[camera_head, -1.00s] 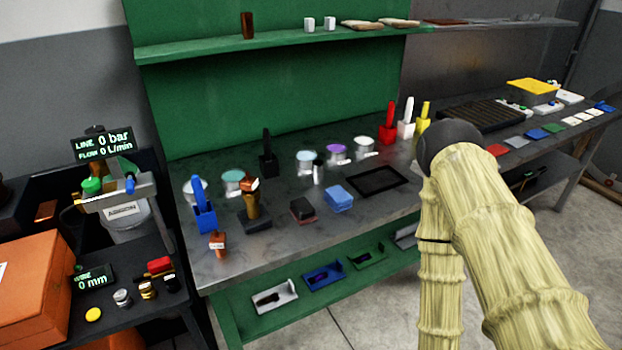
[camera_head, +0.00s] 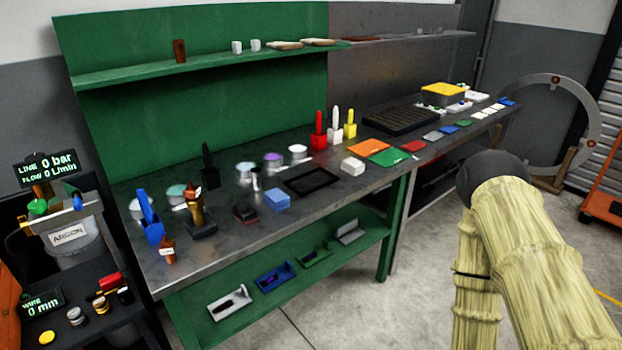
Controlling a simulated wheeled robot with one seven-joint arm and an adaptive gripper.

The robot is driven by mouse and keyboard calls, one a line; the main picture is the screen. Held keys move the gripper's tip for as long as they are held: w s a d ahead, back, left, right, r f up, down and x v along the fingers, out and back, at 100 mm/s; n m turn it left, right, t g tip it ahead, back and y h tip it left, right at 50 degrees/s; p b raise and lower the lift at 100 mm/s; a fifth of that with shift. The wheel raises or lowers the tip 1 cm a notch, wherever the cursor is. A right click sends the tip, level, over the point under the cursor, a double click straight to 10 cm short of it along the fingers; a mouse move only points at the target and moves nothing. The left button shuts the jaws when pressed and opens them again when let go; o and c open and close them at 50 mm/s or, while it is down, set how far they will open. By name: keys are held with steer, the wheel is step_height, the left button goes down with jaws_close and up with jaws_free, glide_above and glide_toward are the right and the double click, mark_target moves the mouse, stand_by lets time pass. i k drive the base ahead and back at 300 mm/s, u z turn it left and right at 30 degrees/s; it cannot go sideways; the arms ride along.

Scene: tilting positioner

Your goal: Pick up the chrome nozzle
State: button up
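A small silver, shiny piece (camera_head: 76,316) stands on the dark cart at the lower left, beside a gold piece (camera_head: 101,304) and a dark one (camera_head: 125,296). A slim silvery cylinder (camera_head: 255,181) stands on the workbench in front of the round tins. Both are small, and I cannot tell for sure which is the chrome nozzle. My arm, in a pale yellow sleeve, shows at the right, well away from both. My gripper is not in view.
The workbench (camera_head: 170,285) holds brushes, tins, blocks and a black tray (camera_head: 312,181). A lower green shelf (camera_head: 335,249) carries small holders. An argon container (camera_head: 75,240) stands at the left. Open floor lies in front of the bench, and a large ring (camera_head: 597,115) stands at the right.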

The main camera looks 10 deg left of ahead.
mark_target(255, 174)
steer(key=z, duration=1.05)
steer(key=i, duration=1.2)
steer(key=u, duration=1.45)
